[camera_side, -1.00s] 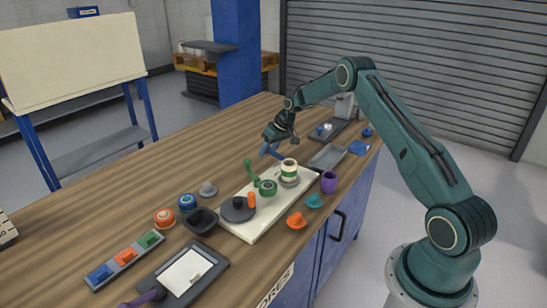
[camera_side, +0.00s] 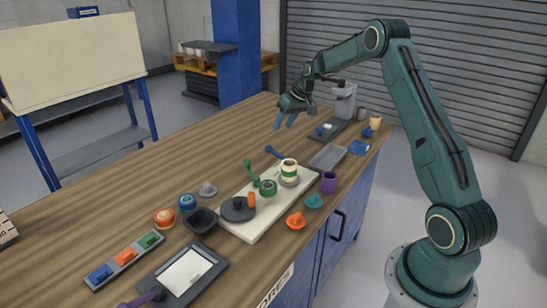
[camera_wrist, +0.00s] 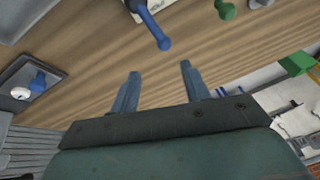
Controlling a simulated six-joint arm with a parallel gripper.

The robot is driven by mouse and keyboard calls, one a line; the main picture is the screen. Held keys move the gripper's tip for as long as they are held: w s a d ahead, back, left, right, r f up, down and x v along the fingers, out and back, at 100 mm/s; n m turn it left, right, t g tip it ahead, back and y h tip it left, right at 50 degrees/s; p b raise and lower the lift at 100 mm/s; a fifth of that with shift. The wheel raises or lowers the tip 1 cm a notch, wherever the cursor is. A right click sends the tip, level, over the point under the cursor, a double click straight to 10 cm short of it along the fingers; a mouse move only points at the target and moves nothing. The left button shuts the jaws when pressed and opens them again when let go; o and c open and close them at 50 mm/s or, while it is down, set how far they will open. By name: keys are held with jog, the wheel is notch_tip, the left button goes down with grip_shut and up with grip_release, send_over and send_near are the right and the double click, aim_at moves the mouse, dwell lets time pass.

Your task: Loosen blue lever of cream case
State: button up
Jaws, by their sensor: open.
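The cream case (camera_side: 268,214) lies on the wooden bench with rollers on top. Its blue lever (camera_side: 274,151) sticks out at the far end, and a green lever (camera_side: 250,170) stands up nearer the left. In the wrist view the blue lever (camera_wrist: 151,27) points down from the case's edge (camera_wrist: 143,6), and the green lever (camera_wrist: 226,9) is to its right. My gripper (camera_side: 284,125) is open and empty, above the bench beyond the blue lever and apart from it. Its two fingers (camera_wrist: 160,68) are spread in the wrist view, with the lever's end ahead of them.
A dark tray with a blue knob (camera_side: 321,130), a grey tray (camera_side: 328,157) and a blue pad (camera_side: 358,148) lie at the far right. A purple cup (camera_side: 329,182), teal knob (camera_side: 314,201) and orange knob (camera_side: 296,221) stand beside the case. Bench left of the levers is clear.

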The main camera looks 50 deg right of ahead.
jog(key=s+a+r, duration=0.5)
jog(key=a+r, duration=0.3)
jog(key=s+a+r+n, duration=0.1)
jog(key=s+a+r, duration=0.4)
jog(key=a+r, duration=0.3)
jog(key=shift+a+h, duration=0.4)
jog(key=shift+r, duration=0.1)
jog(key=shift+d, duration=0.1)
jog(key=c, duration=0.7)
jog(key=shift+w+d+f, duration=0.2)
jog(key=shift+w, duration=0.05)
grip_shut()
jog(key=w+d+f+m+t+y, duration=0.1)
jog(key=w+d+f, duration=0.1)
jog(key=d+f, duration=0.7)
jog(key=w+d+f+m+t+y, duration=0.1)
jog(key=w+d+f, duration=0.1)
jog(key=d+f, duration=0.7)
jog(key=d, duration=0.5)
jog(key=shift+d+f+t+y, duration=0.15)
jog(key=shift+t+y, duration=0.15)
jog(key=shift+y, duration=0.1)
